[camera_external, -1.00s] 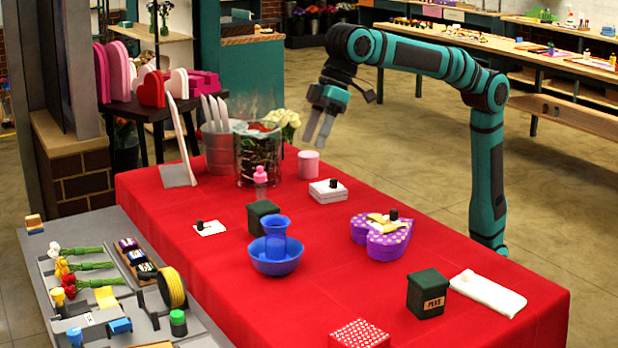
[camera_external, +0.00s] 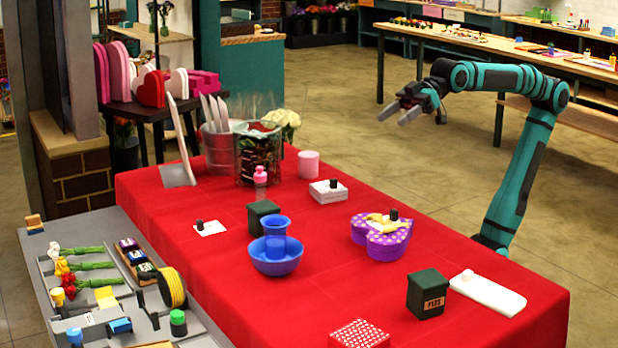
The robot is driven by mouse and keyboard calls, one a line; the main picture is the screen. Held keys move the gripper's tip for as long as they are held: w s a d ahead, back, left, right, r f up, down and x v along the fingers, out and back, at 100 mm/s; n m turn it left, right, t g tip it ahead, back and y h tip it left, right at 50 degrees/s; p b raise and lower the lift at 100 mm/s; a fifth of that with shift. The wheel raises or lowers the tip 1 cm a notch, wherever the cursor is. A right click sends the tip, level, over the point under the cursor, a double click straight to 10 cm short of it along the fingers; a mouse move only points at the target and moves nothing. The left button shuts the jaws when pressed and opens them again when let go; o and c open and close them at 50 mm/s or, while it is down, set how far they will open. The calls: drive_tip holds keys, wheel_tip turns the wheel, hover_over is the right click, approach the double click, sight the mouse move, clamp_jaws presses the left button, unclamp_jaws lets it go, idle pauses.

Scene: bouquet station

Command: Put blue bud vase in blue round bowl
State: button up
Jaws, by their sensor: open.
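The blue bud vase (camera_external: 276,225) stands upright inside the blue round bowl (camera_external: 277,267) on the red-covered table. Its flared rim rises above the bowl, and its lower part is hidden by the bowl's front wall. My gripper (camera_external: 398,111) is open and empty. It is high up, beyond the table's far right edge and well apart from the vase and bowl.
A dark green box (camera_external: 262,217) stands just behind the bowl. A purple heart box (camera_external: 384,240) is to the right, and a second dark box (camera_external: 427,293) is nearer the front. A glass vase (camera_external: 257,155) and a metal bucket (camera_external: 217,147) stand at the back left.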

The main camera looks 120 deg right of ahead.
drive_tip(key=s+f+t, duration=0.2)
drive_tip(key=s+f, duration=0.2)
drive_tip(key=s, duration=0.3)
drive_tip(key=s+d+f+n+t, duration=0.1)
drive_tip(key=s+f+t, duration=0.1)
drive_tip(key=s+f, duration=0.2)
drive_tip(key=s, duration=0.2)
drive_tip(key=shift+s, duration=0.35)
